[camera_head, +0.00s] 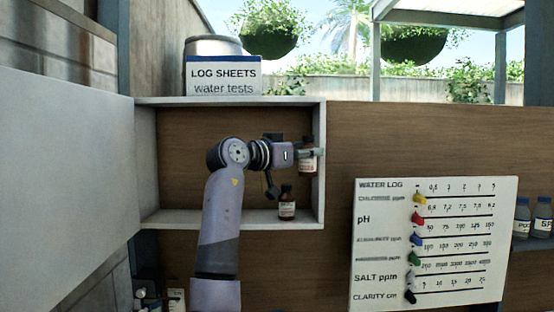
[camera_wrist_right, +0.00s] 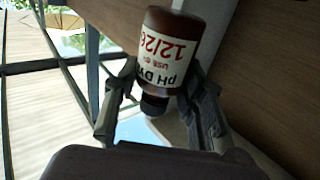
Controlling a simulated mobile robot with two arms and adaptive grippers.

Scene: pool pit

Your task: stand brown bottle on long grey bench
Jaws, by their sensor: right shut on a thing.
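My right gripper (camera_head: 308,153) is shut on a brown bottle (camera_head: 308,165) with a white label, held in front of the right side of the wall shelf. In the right wrist view the brown bottle (camera_wrist_right: 172,40) sits between the two fingers, and its label reads "12/26". Its black cap points toward the palm side in that picture. A second brown bottle (camera_head: 287,205) stands upright on the shelf floor below the gripper. I cannot make out a long grey bench for certain. My left gripper is not in view.
The pale open-fronted shelf (camera_head: 232,102) has a side wall close to the held bottle. A "LOG SHEETS" box (camera_head: 223,76) stands on top. A water log board (camera_head: 434,245) is at right, with more bottles (camera_head: 522,218) beyond. A dark object (camera_head: 272,136) is partly hidden behind my arm.

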